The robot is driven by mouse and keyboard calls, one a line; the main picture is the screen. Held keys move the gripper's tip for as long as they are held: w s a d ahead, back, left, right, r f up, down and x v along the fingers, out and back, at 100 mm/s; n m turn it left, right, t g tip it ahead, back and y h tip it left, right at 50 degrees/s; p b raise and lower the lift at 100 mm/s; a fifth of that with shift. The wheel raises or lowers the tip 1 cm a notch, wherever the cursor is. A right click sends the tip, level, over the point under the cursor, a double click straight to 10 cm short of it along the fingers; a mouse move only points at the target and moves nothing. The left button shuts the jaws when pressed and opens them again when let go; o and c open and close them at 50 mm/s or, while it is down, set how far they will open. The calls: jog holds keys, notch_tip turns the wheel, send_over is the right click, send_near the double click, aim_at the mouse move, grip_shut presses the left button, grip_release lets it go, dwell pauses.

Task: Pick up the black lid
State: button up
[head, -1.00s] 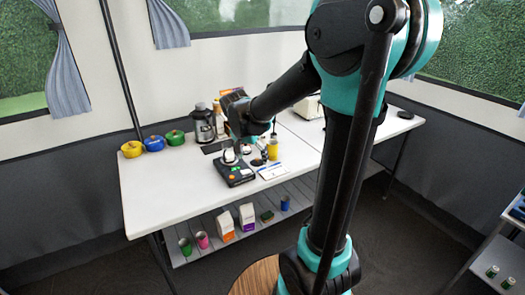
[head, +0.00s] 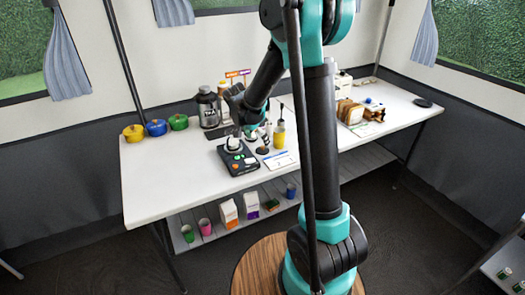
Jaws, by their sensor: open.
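A flat, round black disc (head: 422,102), which looks like the black lid, lies on the white table near its right end. My gripper (head: 251,136) is far to the left of it, over the middle of the table, near a black scale-like device and a yellow cup. The gripper is open, and its fingertips are small and partly lost among the things behind. A small dark object (head: 263,150) stands beside the yellow cup, too small to identify.
The black device (head: 238,160) carries a white round item. The yellow cup (head: 279,135), a dark jar (head: 208,107) and bread slices (head: 351,111) stand on the table (head: 165,195). Three coloured pots line the left back. The table's front left is clear.

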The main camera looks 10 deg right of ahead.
aim_at(261, 151)
jog(key=shift+w+x, duration=0.15)
jog(key=shift+x, duration=1.4)
jog(key=shift+w+x, duration=0.15)
jog(key=shift+x, duration=1.45)
jog(key=shift+r, duration=0.1)
jog(key=shift+s, duration=0.1)
jog(key=c, duration=1.5)
grip_shut()
